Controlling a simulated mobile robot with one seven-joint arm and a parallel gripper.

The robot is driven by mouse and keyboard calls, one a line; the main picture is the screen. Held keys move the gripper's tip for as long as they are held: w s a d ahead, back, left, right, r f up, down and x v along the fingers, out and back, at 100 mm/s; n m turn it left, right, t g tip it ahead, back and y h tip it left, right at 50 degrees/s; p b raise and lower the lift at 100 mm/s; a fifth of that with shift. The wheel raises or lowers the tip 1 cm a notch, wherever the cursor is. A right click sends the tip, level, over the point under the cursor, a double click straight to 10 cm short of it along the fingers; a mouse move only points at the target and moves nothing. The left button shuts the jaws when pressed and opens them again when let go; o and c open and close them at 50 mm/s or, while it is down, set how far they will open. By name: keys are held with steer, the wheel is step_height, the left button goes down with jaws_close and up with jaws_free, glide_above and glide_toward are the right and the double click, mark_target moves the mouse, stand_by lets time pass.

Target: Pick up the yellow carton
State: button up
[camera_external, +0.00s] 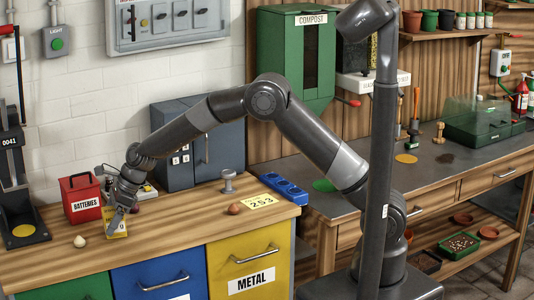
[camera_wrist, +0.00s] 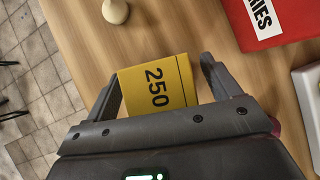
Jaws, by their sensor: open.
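The yellow carton (camera_wrist: 156,86), marked 250, lies between the two fingers of my gripper (camera_wrist: 160,78) in the wrist view. The gripper is open, with one finger on each side of the carton. I cannot tell whether the left finger touches it; a narrow gap shows at the right. In the external view my gripper (camera_external: 122,207) reaches down to the wooden bench, and part of the yellow carton (camera_external: 116,225) shows below it. The rest of the carton is hidden by the gripper.
The red batteries box (camera_external: 82,203) stands close behind-left of the gripper. A small pale knob-like object (camera_external: 79,241) is at the left.

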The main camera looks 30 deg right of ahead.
steer(key=shift+c, duration=0.3)
steer(key=c, duration=1.2)
steer(key=shift+o, duration=0.2)
steer(key=shift+r, duration=0.15)
